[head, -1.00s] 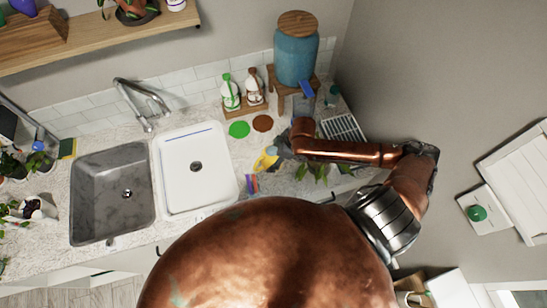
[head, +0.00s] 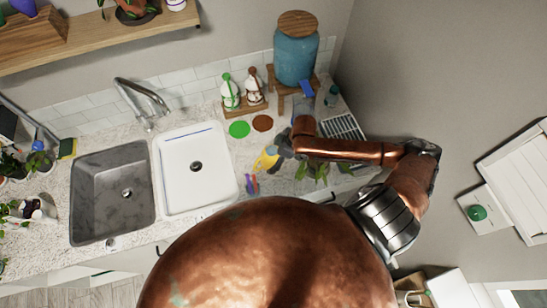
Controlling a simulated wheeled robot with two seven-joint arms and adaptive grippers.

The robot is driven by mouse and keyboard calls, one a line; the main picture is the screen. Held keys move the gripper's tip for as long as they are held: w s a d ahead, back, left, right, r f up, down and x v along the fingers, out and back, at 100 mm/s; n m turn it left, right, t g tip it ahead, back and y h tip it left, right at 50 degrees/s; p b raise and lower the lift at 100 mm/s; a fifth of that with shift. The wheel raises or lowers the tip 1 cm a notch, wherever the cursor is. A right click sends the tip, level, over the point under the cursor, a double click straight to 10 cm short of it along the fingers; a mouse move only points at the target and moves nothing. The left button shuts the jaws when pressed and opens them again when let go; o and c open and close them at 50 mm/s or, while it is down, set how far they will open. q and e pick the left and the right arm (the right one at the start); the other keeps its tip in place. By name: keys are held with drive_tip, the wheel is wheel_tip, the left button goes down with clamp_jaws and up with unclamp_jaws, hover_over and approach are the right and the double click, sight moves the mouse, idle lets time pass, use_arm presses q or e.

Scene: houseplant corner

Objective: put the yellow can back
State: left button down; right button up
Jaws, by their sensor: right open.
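The yellow can (head: 264,161) lies low on the counter, right of the white basin, partly hidden by my gripper. My right gripper (head: 281,150) is at its upper right end, with its jaws open. Whether the fingers touch the can I cannot tell. My left gripper is not in view.
A green disc (head: 239,129) and a brown disc (head: 263,123) lie behind the can. Two spray bottles (head: 230,92) stand on a wooden tray. A blue dispenser (head: 296,55) stands on a wooden stand. Small colored items (head: 252,185) are in front. The white basin (head: 190,195) is empty.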

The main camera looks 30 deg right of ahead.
drive_tip(key=v, duration=1.1)
drive_tip(key=shift+r, duration=0.15)
